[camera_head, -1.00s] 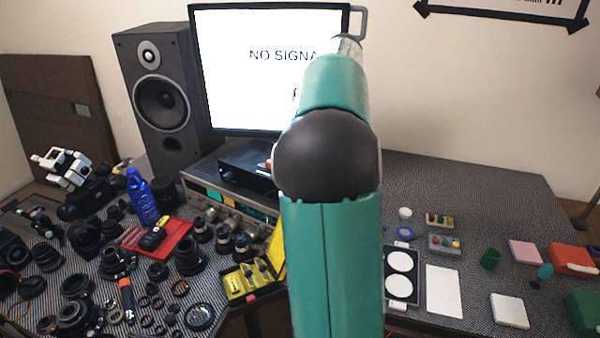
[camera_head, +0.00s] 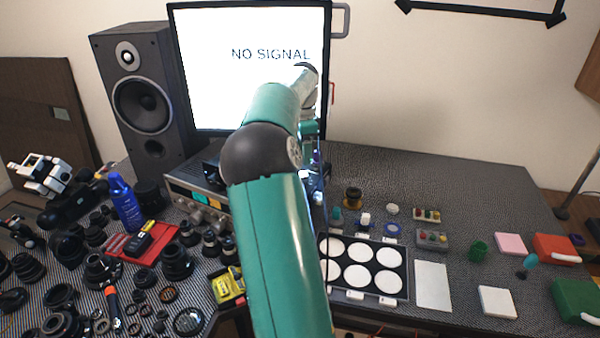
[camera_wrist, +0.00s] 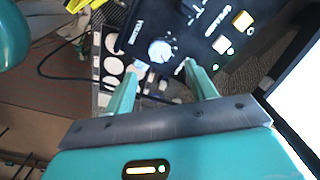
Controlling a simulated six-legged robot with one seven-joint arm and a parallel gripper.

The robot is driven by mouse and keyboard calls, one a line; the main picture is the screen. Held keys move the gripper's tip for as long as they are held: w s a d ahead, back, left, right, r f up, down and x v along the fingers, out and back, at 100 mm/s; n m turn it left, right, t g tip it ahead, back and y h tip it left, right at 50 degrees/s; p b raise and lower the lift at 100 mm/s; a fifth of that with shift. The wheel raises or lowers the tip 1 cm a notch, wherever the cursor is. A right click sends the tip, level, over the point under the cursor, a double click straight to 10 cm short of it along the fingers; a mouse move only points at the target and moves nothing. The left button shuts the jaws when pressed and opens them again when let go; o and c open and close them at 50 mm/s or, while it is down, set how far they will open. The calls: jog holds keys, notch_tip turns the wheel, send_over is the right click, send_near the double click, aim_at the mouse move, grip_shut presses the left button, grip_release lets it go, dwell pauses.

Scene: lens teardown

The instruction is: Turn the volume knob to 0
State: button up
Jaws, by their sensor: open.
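In the wrist view a black control panel (camera_wrist: 205,42) carries a round pale grey knob (camera_wrist: 160,50), with small white lettering beside it that is too small to read surely. It is the likely volume knob; its pointer setting cannot be read. My gripper (camera_wrist: 163,70) is open, its two teal fingers apart, with the knob lying between and just beyond the fingertips in the picture. Whether they touch it cannot be told. In the head view my arm hides most of this area.
A toggle switch (camera_wrist: 188,12) and a yellow button (camera_wrist: 242,20) sit on the same panel. The monitor (camera_head: 215,90) stands behind. A tray with white discs (camera_head: 373,292) lies right of my arm. Lenses and a blue bottle (camera_head: 124,203) crowd the left.

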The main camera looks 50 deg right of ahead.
notch_tip(320, 180, down, 8)
dwell(0.4)
jog(key=c, duration=1)
